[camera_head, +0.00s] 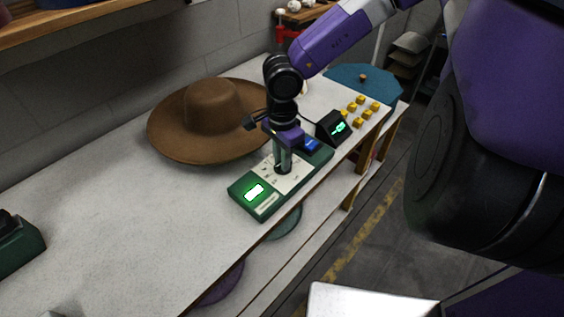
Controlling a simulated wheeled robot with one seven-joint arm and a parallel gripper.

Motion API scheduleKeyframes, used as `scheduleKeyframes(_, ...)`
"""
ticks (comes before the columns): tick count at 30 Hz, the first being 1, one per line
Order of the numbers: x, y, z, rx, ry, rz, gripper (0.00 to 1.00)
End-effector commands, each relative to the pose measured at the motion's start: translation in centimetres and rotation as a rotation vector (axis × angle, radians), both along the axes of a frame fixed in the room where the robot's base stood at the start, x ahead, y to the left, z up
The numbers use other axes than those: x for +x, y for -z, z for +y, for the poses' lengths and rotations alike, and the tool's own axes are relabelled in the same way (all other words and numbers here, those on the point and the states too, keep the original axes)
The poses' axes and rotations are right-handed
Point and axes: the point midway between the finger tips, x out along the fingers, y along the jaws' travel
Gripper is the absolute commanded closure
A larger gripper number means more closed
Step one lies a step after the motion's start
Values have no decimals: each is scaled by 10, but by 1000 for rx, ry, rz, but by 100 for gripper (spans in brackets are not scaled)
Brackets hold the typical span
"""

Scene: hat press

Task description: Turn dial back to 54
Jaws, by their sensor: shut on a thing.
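The dial's green control box (245,196) sits near the front edge of the white table. It has a pale scale plate (295,181) and a lit green-white display (254,191) whose number I cannot read. My gripper (282,168) points straight down over the scale plate and is shut on the dial, which is mostly hidden by the fingers. The dial's pointer and setting cannot be made out.
A brown wide-brimmed hat (211,108) lies close behind the box. A small black unit with a green display (333,128), several yellow blocks (361,110) and a blue beret (362,77) are to the right.

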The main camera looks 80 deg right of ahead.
Motion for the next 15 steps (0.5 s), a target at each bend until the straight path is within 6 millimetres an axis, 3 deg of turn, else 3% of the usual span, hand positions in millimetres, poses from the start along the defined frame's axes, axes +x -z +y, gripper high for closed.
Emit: scheduleKeyframes(15,-1,-1,0,-1,-350,0,100)
